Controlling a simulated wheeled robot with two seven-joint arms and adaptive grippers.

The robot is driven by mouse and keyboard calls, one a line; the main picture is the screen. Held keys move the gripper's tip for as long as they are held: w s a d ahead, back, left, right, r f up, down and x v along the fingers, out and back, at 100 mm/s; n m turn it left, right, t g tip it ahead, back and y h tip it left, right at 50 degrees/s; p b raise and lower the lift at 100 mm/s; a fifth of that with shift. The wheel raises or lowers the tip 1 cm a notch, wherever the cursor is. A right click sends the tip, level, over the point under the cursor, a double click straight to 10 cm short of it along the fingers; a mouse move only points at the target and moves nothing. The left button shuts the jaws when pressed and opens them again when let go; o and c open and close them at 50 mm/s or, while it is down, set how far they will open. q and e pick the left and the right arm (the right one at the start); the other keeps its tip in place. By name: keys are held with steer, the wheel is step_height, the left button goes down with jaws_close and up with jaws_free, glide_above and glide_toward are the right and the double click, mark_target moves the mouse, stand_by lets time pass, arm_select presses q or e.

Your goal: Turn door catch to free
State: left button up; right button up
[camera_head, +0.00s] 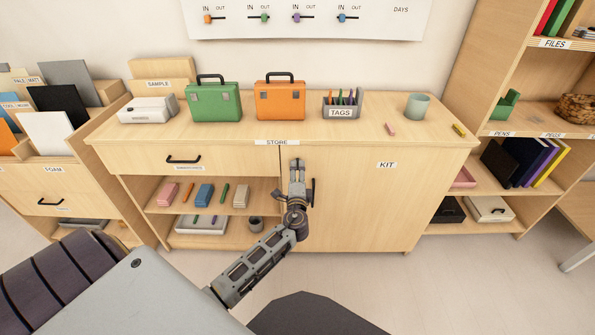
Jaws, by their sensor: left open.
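The cabinet door (365,205) labelled KIT is shut, at the right half of the wooden cabinet. A small dark piece (278,194), perhaps the door catch, shows at the door's left edge, partly beside my gripper; its turned position cannot be made out. A dark upright handle (313,190) shows just right of my gripper. My left gripper (297,165) is open and empty, in front of the door's upper left part, with its fingers pointing up the picture. Whether it touches the door cannot be told. My right gripper is out of view.
On the cabinet top (235,132) stand a green case (214,103), an orange case (280,101), a tags holder (341,104) and a cup (417,106). Open shelves with small items lie left of the door. The floor (350,280) before the door is clear.

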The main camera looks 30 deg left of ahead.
arm_select(q)
steer(key=v, duration=0.8)
steer(key=shift+s+d, duration=0.3)
stand_by(0.5)
steer(key=s+d+f+n+g+h, duration=0.2)
steer(key=s+f+n+g, duration=0.15)
steer(key=f, duration=0.65)
steer(key=s+d+f+n+g+h, duration=0.1)
steer(key=s+f+n+g+h, duration=0.25)
steer(key=f, duration=0.65)
steer(key=s+d+f+n+g+h, duration=0.1)
steer(key=s+d+f+g+h, duration=0.1)
steer(key=s+d+f, duration=0.3)
steer(key=s+d+f+n+g+h+p, duration=0.1)
steer(key=s+d+f+g, duration=0.3)
steer(key=s+f, duration=0.7)
steer(key=s+d+h, duration=0.1)
steer(key=s, duration=0.1)
steer(key=shift+s+d, duration=0.2)
steer(key=shift+s, duration=0.2)
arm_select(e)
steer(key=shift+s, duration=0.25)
arm_select(q)
steer(key=shift+s+f+p, duration=0.1)
steer(key=shift+p, duration=0.45)
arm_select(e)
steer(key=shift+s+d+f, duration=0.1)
